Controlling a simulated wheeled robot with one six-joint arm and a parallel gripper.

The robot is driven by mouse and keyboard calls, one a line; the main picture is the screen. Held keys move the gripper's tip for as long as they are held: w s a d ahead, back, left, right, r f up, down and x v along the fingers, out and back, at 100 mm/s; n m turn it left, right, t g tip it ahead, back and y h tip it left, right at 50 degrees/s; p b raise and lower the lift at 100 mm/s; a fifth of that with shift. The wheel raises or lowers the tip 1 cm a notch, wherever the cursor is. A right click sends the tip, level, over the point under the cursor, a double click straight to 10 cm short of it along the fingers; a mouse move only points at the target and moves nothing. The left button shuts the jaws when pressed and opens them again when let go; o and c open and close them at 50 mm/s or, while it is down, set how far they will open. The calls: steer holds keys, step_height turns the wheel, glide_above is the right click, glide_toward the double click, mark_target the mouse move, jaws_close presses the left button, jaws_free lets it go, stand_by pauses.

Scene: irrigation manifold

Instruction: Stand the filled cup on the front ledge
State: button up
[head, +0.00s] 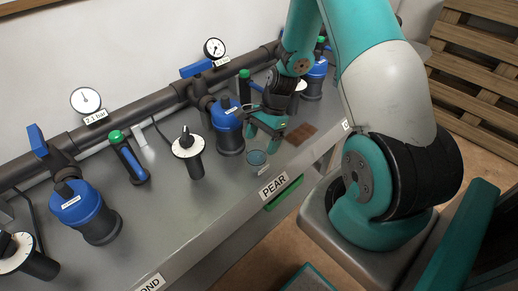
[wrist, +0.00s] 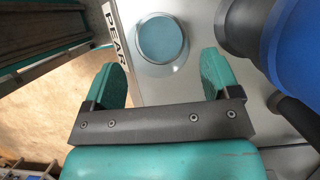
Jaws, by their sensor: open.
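The cup (head: 257,159) is small and clear, with blue-grey liquid in it. It stands upright on the grey bench (head: 160,225) near the front edge, behind the PEAR label (head: 274,186). In the wrist view the round top of the cup (wrist: 160,42) shows ahead of my gripper (wrist: 164,72), roughly centred between its fingers. My gripper (head: 265,130) is open and empty, with its two green fingers apart. In the head view it is behind the cup and a little above the bench; I cannot tell whether any finger touches the cup.
A blue-topped filter housing (head: 228,125) stands close left of my gripper, and a white dial valve (head: 188,152) is further left. A brown mat (head: 301,134) lies to the right. The bench front left of the cup is clear.

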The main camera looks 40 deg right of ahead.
steer(key=v, duration=0.9)
steer(key=a+r+n, duration=0.8)
steer(key=a+r, duration=0.1)
steer(key=a, duration=0.3)
steer(key=s+a+r+n, duration=0.5)
steer(key=s+a+n, duration=0.2)
steer(key=s+n, duration=0.1)
steer(key=s+a+r+n, duration=0.4)
steer(key=s+a+n, duration=0.3)
steer(key=s+n, duration=0.1)
steer(key=shift+s+a+r+n, duration=0.35)
steer(key=shift+s+r+n, duration=0.05)
steer(key=shift+s, duration=0.1)
